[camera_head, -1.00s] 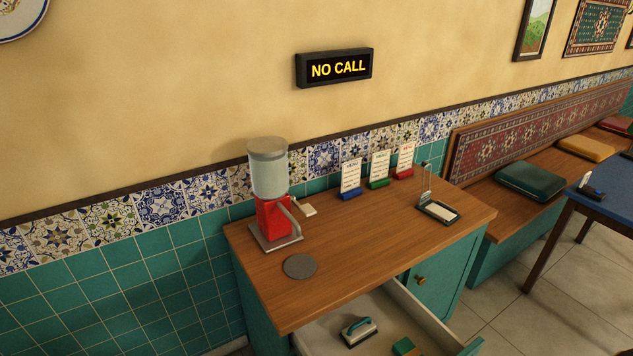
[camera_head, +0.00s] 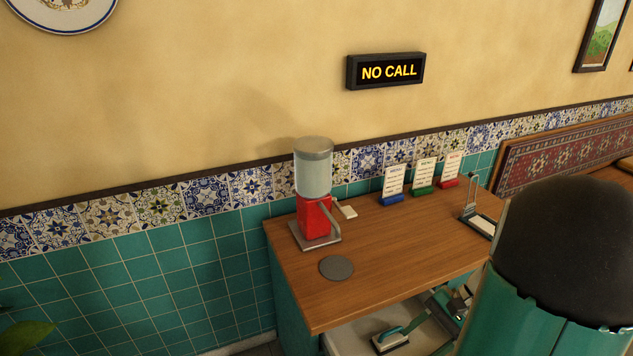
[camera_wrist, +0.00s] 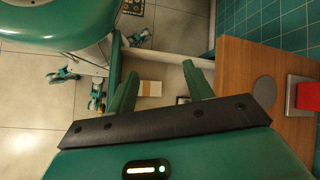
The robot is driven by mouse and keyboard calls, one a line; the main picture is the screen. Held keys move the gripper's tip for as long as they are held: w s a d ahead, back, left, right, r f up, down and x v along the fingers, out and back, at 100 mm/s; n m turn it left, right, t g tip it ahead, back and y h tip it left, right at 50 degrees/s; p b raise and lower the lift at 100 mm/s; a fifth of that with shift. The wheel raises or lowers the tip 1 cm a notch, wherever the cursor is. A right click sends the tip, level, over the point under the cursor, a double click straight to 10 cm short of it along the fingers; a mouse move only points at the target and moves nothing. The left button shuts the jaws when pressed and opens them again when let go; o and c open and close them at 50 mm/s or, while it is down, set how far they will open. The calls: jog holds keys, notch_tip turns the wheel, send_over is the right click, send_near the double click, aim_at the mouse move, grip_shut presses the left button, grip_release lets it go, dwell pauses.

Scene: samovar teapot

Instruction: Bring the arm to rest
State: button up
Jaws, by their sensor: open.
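My gripper (camera_wrist: 160,92) shows in the wrist view with its two green fingers spread apart and nothing between them. Beyond the fingers is the open drawer (camera_wrist: 172,68) with a pale block-like item (camera_wrist: 150,88) in it. In the head view my green and black arm covers the right side and hides part of the counter and the drawer.
The wooden counter (camera_head: 400,262) holds a red dispenser (camera_head: 315,205), a grey round pad (camera_head: 336,267), several small menu stands (camera_head: 424,177) and a metal stand (camera_head: 478,215). A lit sign (camera_head: 387,71) reads "NO CALL".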

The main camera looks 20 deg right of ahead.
jog(key=w+a+r+n+t+h, duration=0.2)
jog(key=a+r+n+t+h, duration=0.2)
jog(key=a+r+n+h, duration=0.4)
jog(key=a+r+n, duration=0.5)
jog(key=a+r, duration=0.3)
jog(key=a, duration=0.4)
jog(key=shift+w+r, duration=0.2)
jog(key=shift+r, duration=0.1)
